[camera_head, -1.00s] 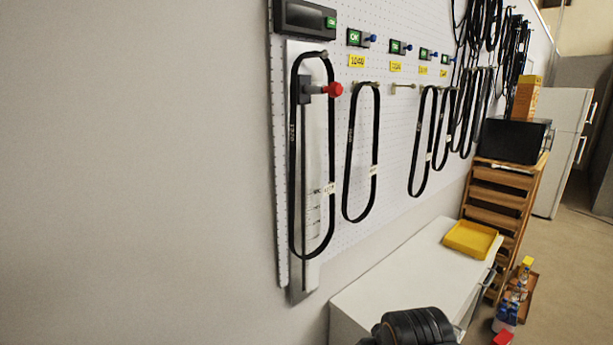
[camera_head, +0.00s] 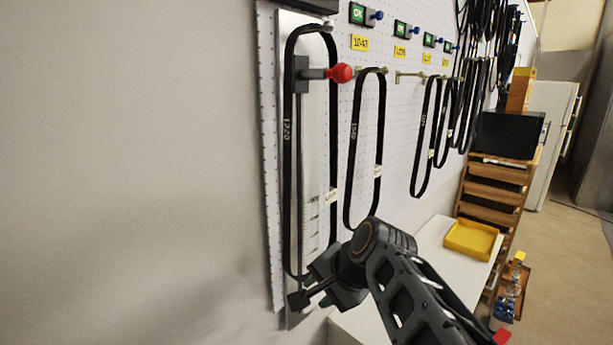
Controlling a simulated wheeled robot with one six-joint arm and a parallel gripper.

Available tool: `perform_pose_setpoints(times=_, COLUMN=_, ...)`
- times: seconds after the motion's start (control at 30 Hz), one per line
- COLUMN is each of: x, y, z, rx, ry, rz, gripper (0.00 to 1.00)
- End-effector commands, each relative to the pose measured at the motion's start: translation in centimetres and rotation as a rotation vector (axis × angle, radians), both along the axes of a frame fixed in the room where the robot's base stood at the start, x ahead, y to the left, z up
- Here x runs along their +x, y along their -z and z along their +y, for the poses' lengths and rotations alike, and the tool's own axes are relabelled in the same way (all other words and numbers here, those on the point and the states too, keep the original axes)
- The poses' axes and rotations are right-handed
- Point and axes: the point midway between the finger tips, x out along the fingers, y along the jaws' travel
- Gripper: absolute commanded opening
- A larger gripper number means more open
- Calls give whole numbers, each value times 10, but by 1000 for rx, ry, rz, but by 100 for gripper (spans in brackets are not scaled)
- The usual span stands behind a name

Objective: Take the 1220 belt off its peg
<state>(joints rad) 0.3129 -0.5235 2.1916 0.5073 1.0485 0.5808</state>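The black 1220 belt (camera_head: 288,170) hangs as a long loop from a peg (camera_head: 328,28) at the top of a metal gauge plate (camera_head: 314,130) on the pegboard. A red-knobbed slider (camera_head: 340,73) crosses the loop near its top. My gripper (camera_head: 303,288) is at the lower end of the loop, close to the belt's bottom bend and in front of the plate. The arm and gripper body hide part of the belt's lower right side. Whether the fingers are apart or touch the belt is unclear.
The 1040 belt (camera_head: 352,150) hangs just right, close to my arm. More belts (camera_head: 418,150) hang farther along the board. A white cabinet (camera_head: 432,248) with a yellow tray (camera_head: 471,239) stands below, beside a wooden rack (camera_head: 490,190). The plain wall at left is clear.

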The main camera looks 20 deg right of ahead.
Motion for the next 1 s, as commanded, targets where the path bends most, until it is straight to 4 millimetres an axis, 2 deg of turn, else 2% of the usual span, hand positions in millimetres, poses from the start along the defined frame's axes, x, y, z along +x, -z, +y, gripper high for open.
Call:
perform_pose_setpoints(times=0.03, x=16, y=-18, z=-14, rx=180, ry=174, rz=-11, gripper=35)
perform_pose_setpoints(times=0.1, x=34, y=-52, z=-29, rx=445, ry=373, rz=-24, gripper=35)
perform_pose_setpoints(times=0.2, x=51, y=-101, z=-56, rx=804, ry=579, rz=-39, gripper=35)
perform_pose_setpoints(times=0.3, x=57, y=-147, z=-86, rx=1109, ry=698, rz=-49, gripper=35)
perform_pose_setpoints(times=0.4, x=55, y=-183, z=-110, rx=1341, ry=749, rz=-51, gripper=35)
perform_pose_setpoints(times=0.5, x=51, y=-208, z=-127, rx=1496, ry=763, rz=-45, gripper=35)
perform_pose_setpoints(times=0.6, x=53, y=-222, z=-133, rx=1581, ry=759, rz=-36, gripper=35)
perform_pose_setpoints(times=0.7, x=65, y=-228, z=-129, rx=1614, ry=757, rz=-29, gripper=35)
perform_pose_setpoints(times=1.0, x=110, y=-228, z=-109, rx=1616, ry=758, rz=-31, gripper=35)
